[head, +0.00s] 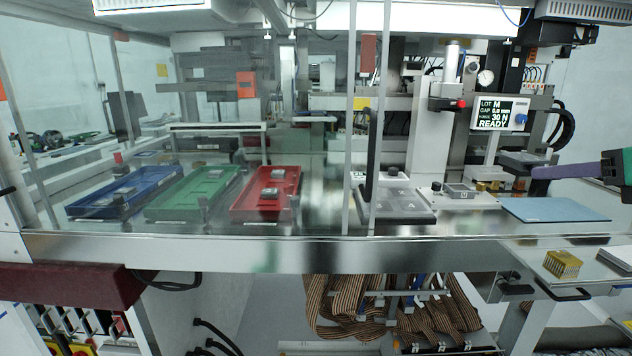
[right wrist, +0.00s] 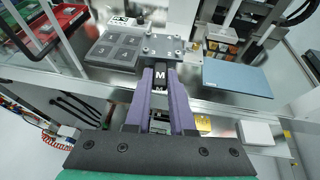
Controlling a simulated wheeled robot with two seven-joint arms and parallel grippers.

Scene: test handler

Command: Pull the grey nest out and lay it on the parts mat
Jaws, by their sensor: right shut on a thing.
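The grey nest (right wrist: 164,45) is a flat plate with round fittings. It shows just beyond a black block marked M (right wrist: 160,76), which appears to be its handle. My right gripper (right wrist: 160,84) has its purple fingers closed on that block. In the head view my right gripper (head: 536,172) comes in from the right edge, and the nest is hard to separate from dark machine parts behind it. The parts mat is blue and bare (head: 555,209); in the right wrist view it lies right of the fingers (right wrist: 236,79). My left gripper is not in view.
A four-pocket grey tray (right wrist: 113,50) lies left of the nest. Brass parts (head: 490,186) stand left of the mat. A gold pin block (head: 562,264) sits on the front ledge. A monitor (head: 492,113) reads LOT M, READY. Red, green and blue trays are on the left.

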